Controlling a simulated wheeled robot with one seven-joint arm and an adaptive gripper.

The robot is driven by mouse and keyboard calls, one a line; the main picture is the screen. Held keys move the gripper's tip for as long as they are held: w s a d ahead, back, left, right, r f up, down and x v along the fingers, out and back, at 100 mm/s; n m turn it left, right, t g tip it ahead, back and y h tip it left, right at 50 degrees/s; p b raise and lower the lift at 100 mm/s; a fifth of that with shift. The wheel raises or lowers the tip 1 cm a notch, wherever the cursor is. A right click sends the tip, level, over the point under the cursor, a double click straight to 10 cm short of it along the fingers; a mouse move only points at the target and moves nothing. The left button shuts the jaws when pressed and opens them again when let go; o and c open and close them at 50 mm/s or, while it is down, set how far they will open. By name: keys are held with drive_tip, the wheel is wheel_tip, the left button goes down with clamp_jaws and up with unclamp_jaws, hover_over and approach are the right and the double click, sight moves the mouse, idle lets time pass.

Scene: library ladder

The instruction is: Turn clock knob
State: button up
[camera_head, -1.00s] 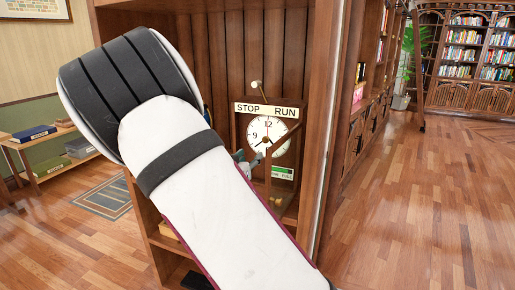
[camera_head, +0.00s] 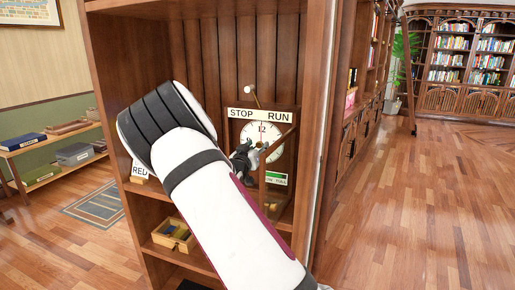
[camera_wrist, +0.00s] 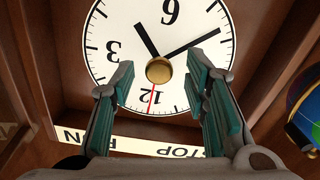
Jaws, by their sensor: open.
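The clock (camera_head: 262,132) has a white face in a brown wooden case and stands on a bookcase shelf under a STOP / RUN sign (camera_head: 260,116). In the wrist view its face (camera_wrist: 185,28) is upside down, with black hands and a red hand. A round brass knob (camera_wrist: 158,71) sits at the centre of the face. My gripper (camera_wrist: 160,68) is open, with one green-padded finger on each side of the knob in the picture; I see no contact, and the depth gap is unclear. In the head view my gripper (camera_head: 245,158) is in front of the clock's lower left and partly hides it.
A rod with a pale ball (camera_head: 249,88) rises above the sign. A green-and-white label (camera_head: 276,179) is below the face. The bookcase's side panel (camera_head: 318,130) stands close at right.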

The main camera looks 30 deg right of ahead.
drive_tip(key=shift+w+d, duration=0.25)
drive_tip(key=shift+d, duration=0.05)
drive_tip(key=shift+c, duration=0.6)
clamp_jaws()
drive_tip(key=shift+f+m+b, duration=0.15)
drive_tip(key=shift+m+b, duration=0.5)
drive_tip(key=shift+m, duration=0.55)
drive_tip(key=shift+o, duration=0.6)
unclamp_jaws()
drive_tip(key=v, duration=1.2)
